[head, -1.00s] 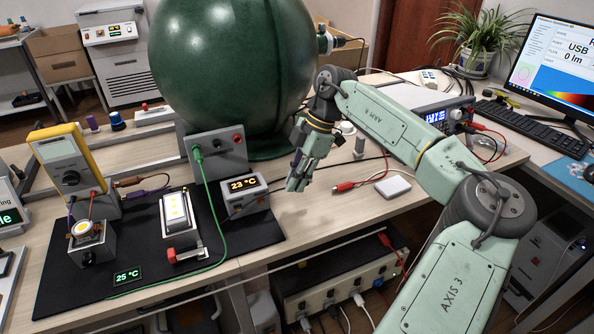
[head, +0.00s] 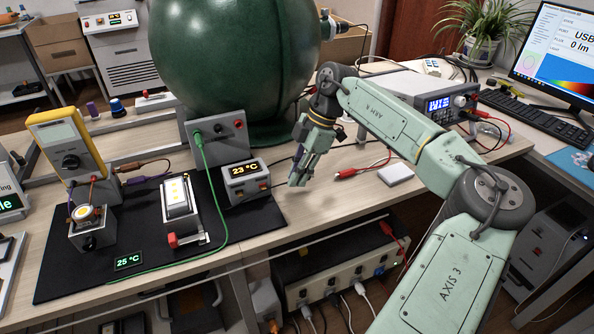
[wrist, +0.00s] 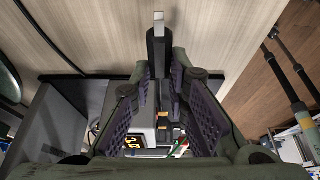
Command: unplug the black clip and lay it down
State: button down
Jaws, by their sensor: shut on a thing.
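My gripper (head: 299,176) hangs over the bench to the right of the temperature box, fingers pointing down. In the wrist view its purple-padded fingers (wrist: 160,90) are closed around a slim black piece with a bright metal tip, which I take as the black clip (wrist: 157,46). The clip sticks out past the fingertips over pale wood. In the head view the fingers hide the clip, and I cannot tell whether it touches the bench.
The temperature box (head: 246,182) and black mat (head: 235,222) are left of my gripper. The green sphere (head: 235,60) stands behind. Bare bench (head: 330,195) lies near my gripper.

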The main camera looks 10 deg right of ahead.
jog(key=shift+f+b, duration=0.65)
jog(key=shift+f, duration=0.75)
jog(key=c, duration=1.5)
grip_release()
jog(key=shift+o, duration=0.2)
jog(key=shift+p+v, duration=1.2)
jog(key=shift+v, duration=0.4)
jog(key=v, duration=1.1)
jog(key=shift+r, duration=0.4)
jog(key=shift+d, duration=0.1)
